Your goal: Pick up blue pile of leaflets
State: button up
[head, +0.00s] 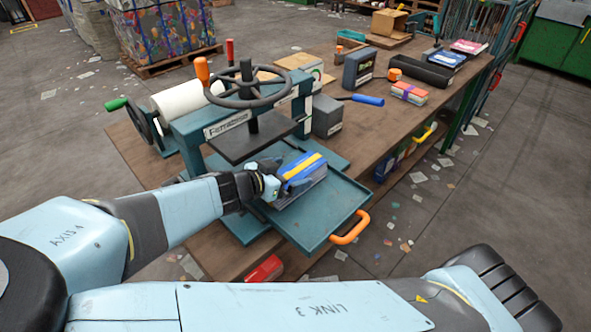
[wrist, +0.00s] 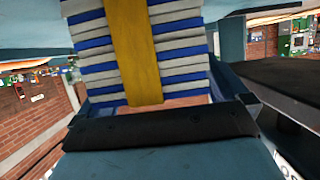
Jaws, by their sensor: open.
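The blue pile of leaflets (head: 311,176) has blue and pale grey layers and a yellow band over its top. It lies on the teal sliding tray (head: 325,220) of the press, in the head view. My gripper (head: 276,184) is open at the left side of the pile, very close to it. In the wrist view the layered edges of the pile (wrist: 188,55) and its yellow band (wrist: 133,50) fill the upper middle, just ahead of the gripper's dark bar. I cannot tell whether a finger touches the pile; the far finger is not clear.
The press, with its handwheel (head: 249,84) and dark plate (head: 246,139), stands just behind the tray. The tray has an orange handle (head: 350,228). A grey block (head: 327,117), a blue-handled tool (head: 367,100) and an orange-red pile (head: 408,93) lie along the wooden table (head: 380,128).

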jog(key=shift+w+d, duration=0.15)
jog(key=shift+c, duration=1.1)
jog(key=c, duration=1.2)
jog(key=shift+r, duration=0.1)
jog(key=shift+c, duration=0.2)
